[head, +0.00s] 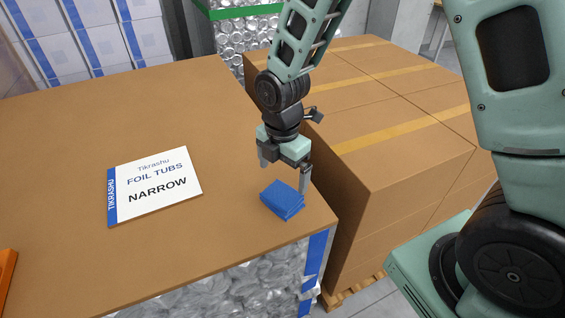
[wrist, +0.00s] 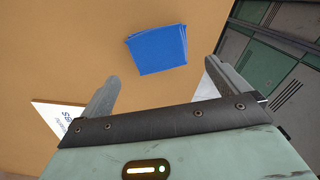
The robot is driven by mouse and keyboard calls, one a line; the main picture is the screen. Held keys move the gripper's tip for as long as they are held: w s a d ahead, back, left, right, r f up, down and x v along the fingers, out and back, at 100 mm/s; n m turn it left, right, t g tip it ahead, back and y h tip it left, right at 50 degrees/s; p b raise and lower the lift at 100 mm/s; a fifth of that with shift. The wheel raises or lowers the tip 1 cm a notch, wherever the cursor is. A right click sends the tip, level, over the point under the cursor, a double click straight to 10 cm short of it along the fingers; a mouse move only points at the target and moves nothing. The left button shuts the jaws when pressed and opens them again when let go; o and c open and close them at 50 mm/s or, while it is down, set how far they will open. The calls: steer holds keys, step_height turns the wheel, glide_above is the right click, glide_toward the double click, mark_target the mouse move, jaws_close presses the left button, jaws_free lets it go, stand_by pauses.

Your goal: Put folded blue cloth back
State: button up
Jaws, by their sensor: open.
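The folded blue cloth (head: 282,200) lies flat on the brown box top (head: 235,240), near its right front corner. In the wrist view the cloth (wrist: 157,49) lies ahead of the fingertips, slightly turned. My gripper (head: 286,178) is open and empty, above the box top and just behind the cloth in the head view. In the wrist view its two fingers (wrist: 162,85) are spread apart with nothing between them. The cloth looks apart from both fingers.
A white "Foil Tubs Narrow" sign (head: 155,186) lies left of the cloth. Taped cardboard boxes (head: 400,160) stand on a pallet to the right. An orange object (head: 7,268) shows at the left edge. The box top's far left is clear.

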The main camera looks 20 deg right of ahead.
steer(key=s+a+r+m, duration=0.3)
steer(key=s+r+m, duration=0.3)
steer(key=s, duration=0.4)
steer(key=s+a+r+m, duration=0.3)
steer(key=s+r+m, duration=0.2)
steer(key=s+m, duration=0.3)
steer(key=shift+s+a+r+m+y, duration=0.15)
steer(key=shift+s+r+m+y, duration=0.2)
steer(key=shift+s, duration=0.7)
step_height(320, 180, down, 4)
steer(key=b, duration=0.5)
steer(key=shift+f, duration=0.25)
